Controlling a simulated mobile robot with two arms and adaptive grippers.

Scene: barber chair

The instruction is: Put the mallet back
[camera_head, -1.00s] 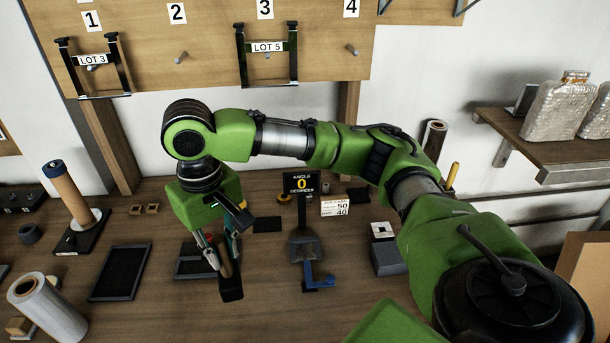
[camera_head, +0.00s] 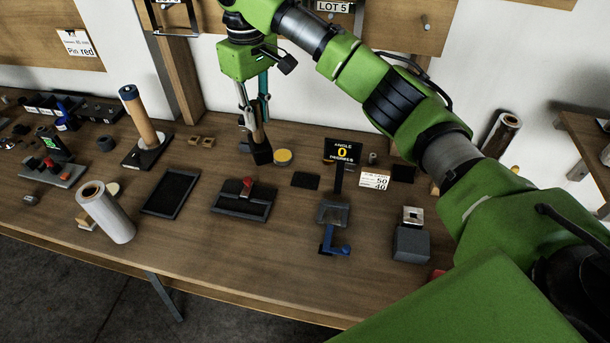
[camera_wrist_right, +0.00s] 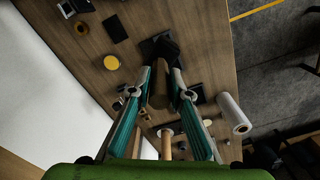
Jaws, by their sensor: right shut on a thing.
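My right gripper (camera_head: 255,100) points down over the back of the workbench (camera_head: 290,225) and is shut on the mallet. The mallet's black head (camera_head: 262,153) hangs lowest, below the fingers, left of a yellow disc (camera_head: 283,156). I cannot tell whether the head touches the bench. In the right wrist view the gripper (camera_wrist_right: 163,88) has its teal fingers on either side of the mallet's wooden handle, with the dark head (camera_wrist_right: 167,52) beyond the fingertips. My left gripper is in neither view.
A black tray with a red-knobbed tool (camera_head: 247,186) and an empty black tray (camera_head: 170,192) lie in front. An angle display (camera_head: 342,152) and blue-handled fixture (camera_head: 334,240) stand right. A brown roll (camera_head: 140,115) stands left; a white roll (camera_head: 105,212) lies nearer the edge.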

